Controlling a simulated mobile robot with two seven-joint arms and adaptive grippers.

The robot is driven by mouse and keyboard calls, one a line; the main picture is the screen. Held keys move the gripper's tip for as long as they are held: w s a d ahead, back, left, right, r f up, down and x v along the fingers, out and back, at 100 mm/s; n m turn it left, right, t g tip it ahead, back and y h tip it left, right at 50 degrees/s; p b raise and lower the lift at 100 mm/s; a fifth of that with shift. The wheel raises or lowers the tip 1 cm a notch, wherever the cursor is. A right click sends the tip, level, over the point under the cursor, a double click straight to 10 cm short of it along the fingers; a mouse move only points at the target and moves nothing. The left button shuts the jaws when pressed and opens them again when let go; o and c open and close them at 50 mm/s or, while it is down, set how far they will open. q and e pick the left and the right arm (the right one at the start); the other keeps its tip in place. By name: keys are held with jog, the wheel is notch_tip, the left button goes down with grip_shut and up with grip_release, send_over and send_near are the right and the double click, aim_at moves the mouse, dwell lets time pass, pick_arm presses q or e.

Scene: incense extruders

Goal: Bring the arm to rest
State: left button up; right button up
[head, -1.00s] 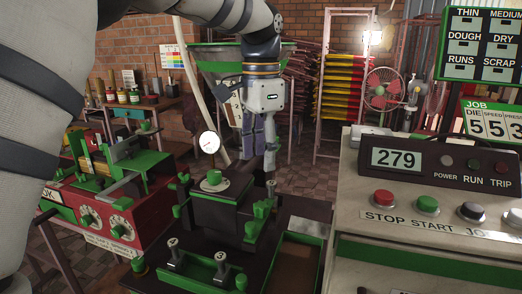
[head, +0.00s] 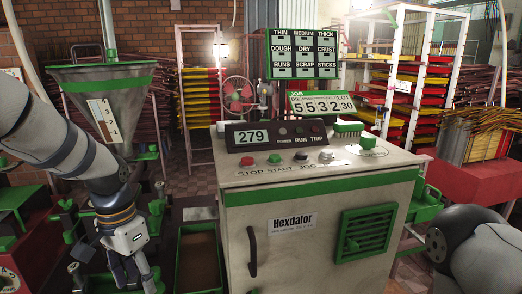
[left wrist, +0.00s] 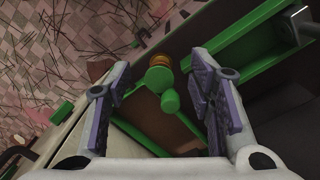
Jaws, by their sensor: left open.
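My left gripper (head: 134,277) hangs at the lower left of the head view, pointing down near the front of the green and black machine with the funnel hopper (head: 100,82). In the left wrist view my left gripper (left wrist: 163,88) has its two purple-padded fingers spread wide, with nothing held between them. A green knob (left wrist: 160,78) shows beyond and between the fingers; whether they touch it I cannot tell. My right arm shows at the lower right of the head view, but its gripper is out of the picture.
A cabinet (head: 320,245) with a control panel (head: 280,135) stands right of my left gripper. A brown-floored tray (head: 200,265) lies between them. Racks (head: 425,75) of sticks stand behind. In the left wrist view, open tiled floor (left wrist: 60,40) shows at upper left.

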pick_arm(q)
jog(key=s+d+f+n, duration=0.3)
jog(key=s+f, duration=1.3)
jog(key=f, duration=0.2)
jog(key=s+a+f+n+g, duration=0.1)
jog(key=s+f+n, duration=0.1)
jog(key=s, duration=1.7)
jog(key=shift+f+n, duration=0.3)
jog(key=shift+f, duration=0.4)
